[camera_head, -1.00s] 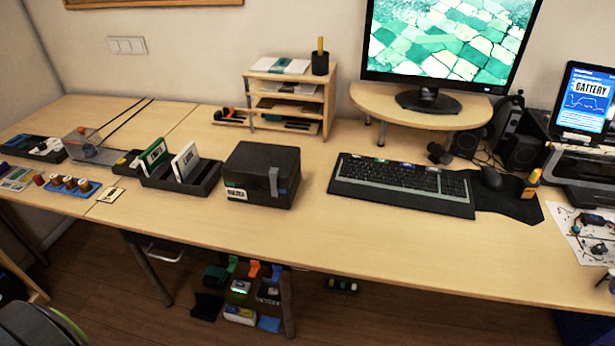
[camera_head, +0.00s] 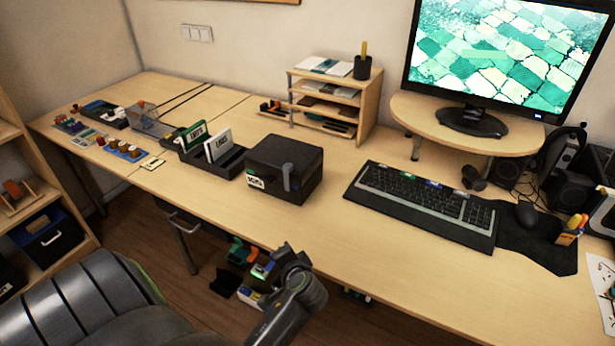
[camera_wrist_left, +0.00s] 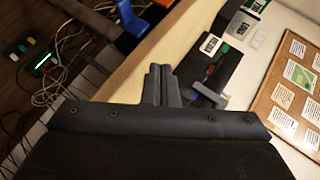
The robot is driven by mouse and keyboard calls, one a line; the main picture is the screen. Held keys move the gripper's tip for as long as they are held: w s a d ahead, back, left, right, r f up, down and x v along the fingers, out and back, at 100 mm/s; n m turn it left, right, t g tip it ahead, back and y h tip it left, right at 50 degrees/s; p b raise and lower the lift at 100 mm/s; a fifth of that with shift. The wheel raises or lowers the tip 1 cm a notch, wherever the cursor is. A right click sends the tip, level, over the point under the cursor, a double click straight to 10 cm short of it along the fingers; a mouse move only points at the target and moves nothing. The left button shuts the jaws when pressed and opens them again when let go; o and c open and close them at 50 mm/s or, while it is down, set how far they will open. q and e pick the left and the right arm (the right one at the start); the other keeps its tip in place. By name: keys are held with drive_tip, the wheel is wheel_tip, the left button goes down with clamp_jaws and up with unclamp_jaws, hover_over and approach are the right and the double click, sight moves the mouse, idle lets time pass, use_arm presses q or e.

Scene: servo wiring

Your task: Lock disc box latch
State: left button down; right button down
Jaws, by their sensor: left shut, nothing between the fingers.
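The black disc box (camera_head: 296,158) stands on the desk with a white label on its front left. Its grey latch (camera_head: 287,177) hangs down the front face near the middle; whether it is fastened I cannot tell. The lid looks closed. My right gripper is in neither view.
A black tray (camera_head: 229,166) with upright cards stands left of the box. A keyboard (camera_head: 425,205) lies to its right, and a wooden shelf organizer (camera_head: 300,88) stands behind. The desk in front of the box is clear. Dark items sit under the desk.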

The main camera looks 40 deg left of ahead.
use_arm(q)
drive_tip(key=w+d+r+m+t+y, duration=0.2)
drive_tip(key=w+r+m+t+y, duration=0.1)
drive_tip(key=w+r, duration=0.7)
drive_tip(key=shift+w+d+r+m+t+y, duration=0.35)
drive_tip(key=shift+w+m+y, duration=0.25)
drive_tip(key=shift+w+y, duration=0.25)
